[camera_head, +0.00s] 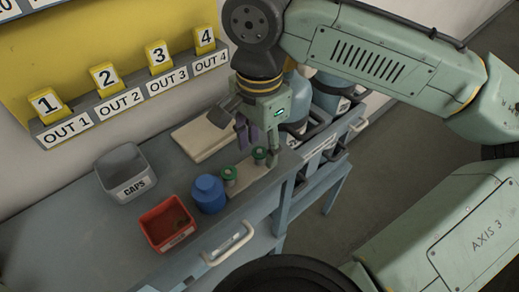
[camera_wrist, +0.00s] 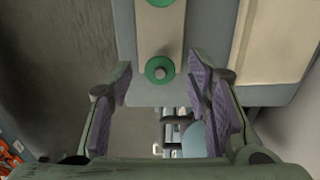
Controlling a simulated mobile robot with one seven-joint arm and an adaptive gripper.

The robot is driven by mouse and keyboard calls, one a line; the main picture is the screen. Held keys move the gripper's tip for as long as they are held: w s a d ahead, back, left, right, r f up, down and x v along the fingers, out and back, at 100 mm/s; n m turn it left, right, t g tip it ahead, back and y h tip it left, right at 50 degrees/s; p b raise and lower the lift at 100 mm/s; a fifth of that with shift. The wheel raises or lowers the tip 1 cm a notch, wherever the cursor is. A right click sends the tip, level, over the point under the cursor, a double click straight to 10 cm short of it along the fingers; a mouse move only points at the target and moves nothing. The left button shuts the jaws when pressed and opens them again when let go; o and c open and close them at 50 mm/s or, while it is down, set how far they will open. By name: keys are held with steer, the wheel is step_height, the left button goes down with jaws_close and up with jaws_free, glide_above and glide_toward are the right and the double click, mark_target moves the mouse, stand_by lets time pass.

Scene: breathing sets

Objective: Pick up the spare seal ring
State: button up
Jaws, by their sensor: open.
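Two green rings sit on a narrow pale strip (camera_head: 243,183) along the worktop's right part: a nearer-left green ring (camera_head: 229,173) and a right green ring (camera_head: 259,154). No label tells which is the spare seal ring. In the wrist view one green ring (camera_wrist: 151,70) surrounds a grey peg at the end of the strip (camera_wrist: 160,35); another green ring (camera_wrist: 160,3) is cut by the top edge. My gripper (camera_head: 257,147) is open and empty by the right ring. In the wrist view its purple-padded fingers (camera_wrist: 161,85) stand apart, either side of the near ring.
A blue jar (camera_head: 208,194), a red bin (camera_head: 167,224) and a grey CAPS bin (camera_head: 124,174) stand left of the strip. A pale board (camera_head: 200,137) lies behind. Blue cylinders (camera_head: 333,93) stand right of the worktop. Numbered yellow OUT tags line the wall.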

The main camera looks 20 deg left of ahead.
stand_by(0.3)
steer(key=c, duration=0.8)
steer(key=shift+o, duration=0.2)
steer(key=shift+r, duration=0.55)
step_height(320, 180, up, 2)
steer(key=shift+r+b, duration=0.25)
steer(key=shift+b, duration=0.15)
steer(key=s+r+b, duration=0.1)
steer(key=s+b, duration=0.1)
steer(key=s, duration=1.4)
steer(key=shift+r, duration=0.4)
